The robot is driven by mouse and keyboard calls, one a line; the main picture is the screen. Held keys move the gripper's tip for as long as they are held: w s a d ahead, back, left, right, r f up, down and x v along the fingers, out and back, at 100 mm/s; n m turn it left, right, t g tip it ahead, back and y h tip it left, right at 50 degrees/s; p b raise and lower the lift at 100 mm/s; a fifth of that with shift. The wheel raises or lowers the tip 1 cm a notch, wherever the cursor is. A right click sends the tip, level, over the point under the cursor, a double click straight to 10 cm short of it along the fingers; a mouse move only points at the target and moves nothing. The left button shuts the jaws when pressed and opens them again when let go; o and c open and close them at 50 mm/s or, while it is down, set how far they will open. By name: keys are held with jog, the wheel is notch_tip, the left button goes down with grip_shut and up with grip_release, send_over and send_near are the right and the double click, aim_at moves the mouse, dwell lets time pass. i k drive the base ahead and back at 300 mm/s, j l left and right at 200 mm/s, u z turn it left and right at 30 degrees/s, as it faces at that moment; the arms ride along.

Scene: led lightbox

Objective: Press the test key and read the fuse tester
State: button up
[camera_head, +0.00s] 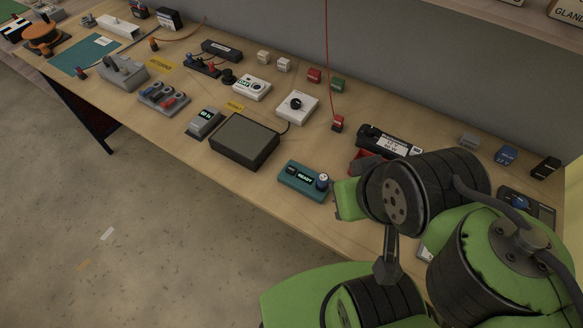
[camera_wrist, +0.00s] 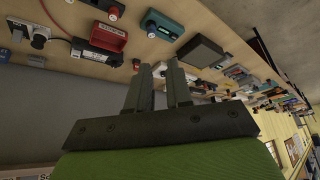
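I cannot make out a separate test key.
A dark grey flat-topped box (camera_head: 245,140) stands left of the teal box. A black device with a white label (camera_head: 390,143) and a red tray (camera_wrist: 108,31) lie near my arm. A red tag (camera_head: 338,123) hangs on a cord. Bare table lies behind the teal box.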

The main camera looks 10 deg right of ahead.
aim_at(292, 170)
jog(key=i+j+z, duration=0.1)
jog(key=j, duration=0.25)
jog(key=i+j+z, duration=0.1)
jog(key=j, duration=0.3)
jog(key=i+j, duration=0.2)
jog(key=j, duration=0.2)
jog(key=i+j+z, duration=0.15)
jog(key=j, duration=0.25)
